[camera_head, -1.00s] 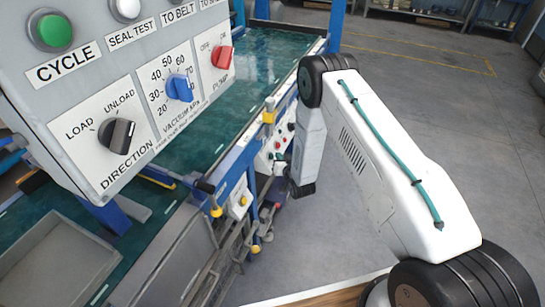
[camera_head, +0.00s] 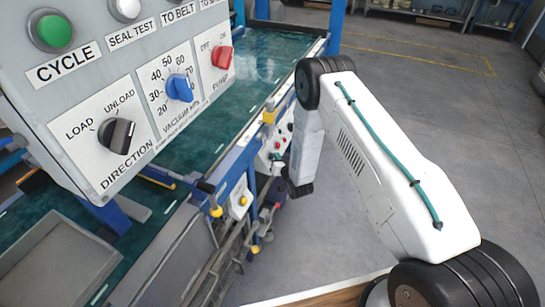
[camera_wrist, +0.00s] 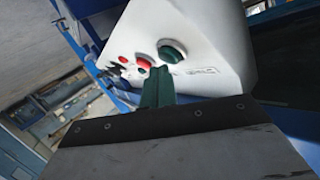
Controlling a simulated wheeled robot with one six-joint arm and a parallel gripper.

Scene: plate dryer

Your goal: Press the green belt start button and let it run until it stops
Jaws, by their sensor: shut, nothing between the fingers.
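The green button (camera_wrist: 172,53) sits on the sloped face of a white control box (camera_wrist: 205,30) in the wrist view, near the picture's upper middle. My gripper (camera_wrist: 157,75) is shut and empty. Its teal fingertips point at the box, just below and left of the green button in the picture. I cannot tell whether they touch the box. In the head view the small control box (camera_head: 262,160) is on the side of the belt frame, partly behind my arm. The gripper is hidden there. The teal belt (camera_head: 265,58) stretches behind.
Two red buttons, a nearer one (camera_wrist: 143,64) and a farther one (camera_wrist: 123,59), are left of the green button. A large grey panel (camera_head: 60,140) with a green CYCLE button (camera_head: 54,31) and knobs fills the upper left of the head view. Open floor (camera_head: 430,110) lies right.

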